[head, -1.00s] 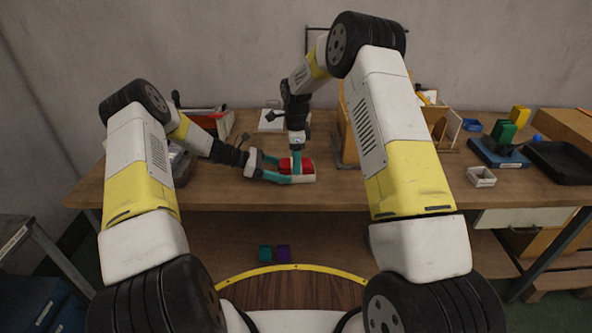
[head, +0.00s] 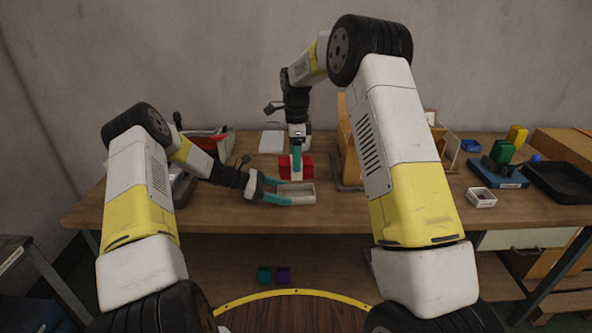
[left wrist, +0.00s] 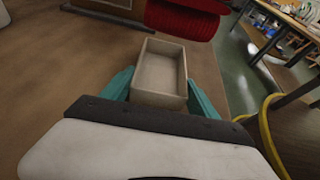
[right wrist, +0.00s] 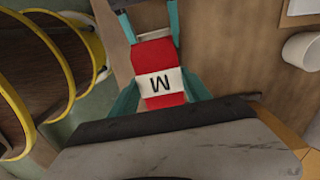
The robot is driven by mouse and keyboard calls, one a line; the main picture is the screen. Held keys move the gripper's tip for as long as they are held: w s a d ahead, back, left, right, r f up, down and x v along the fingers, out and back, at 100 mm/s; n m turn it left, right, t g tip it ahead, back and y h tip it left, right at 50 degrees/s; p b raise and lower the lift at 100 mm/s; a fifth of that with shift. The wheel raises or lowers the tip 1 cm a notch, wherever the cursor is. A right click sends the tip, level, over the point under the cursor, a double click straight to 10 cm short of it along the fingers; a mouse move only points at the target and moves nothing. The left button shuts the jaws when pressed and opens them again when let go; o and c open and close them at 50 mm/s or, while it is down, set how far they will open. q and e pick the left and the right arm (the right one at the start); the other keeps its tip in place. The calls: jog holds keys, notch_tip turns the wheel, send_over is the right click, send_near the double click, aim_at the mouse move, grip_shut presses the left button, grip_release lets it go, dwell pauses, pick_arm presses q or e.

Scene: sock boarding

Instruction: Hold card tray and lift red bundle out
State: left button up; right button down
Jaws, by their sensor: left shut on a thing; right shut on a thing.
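The red bundle (head: 309,166) is a rolled red sock with a white band marked with an M, which shows in the right wrist view (right wrist: 160,87). My right gripper (head: 297,174) comes down from above and is shut on it, holding it above the card tray. The card tray (head: 308,188) is a small, pale, open box on the table; in the left wrist view (left wrist: 160,70) its inside is empty. My left gripper (head: 290,194) is shut on the tray's near end, one teal finger on each side. The bundle hangs clear beyond the tray in the left wrist view (left wrist: 185,20).
The wooden table (head: 240,215) is bare in front of the tray. A wooden stand (head: 350,150) is just right of the right gripper. A small white box (head: 481,197), a blue board (head: 498,174) and a black tray (head: 560,183) lie farther right.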

pick_arm(q)
jog(key=o, duration=1.4)
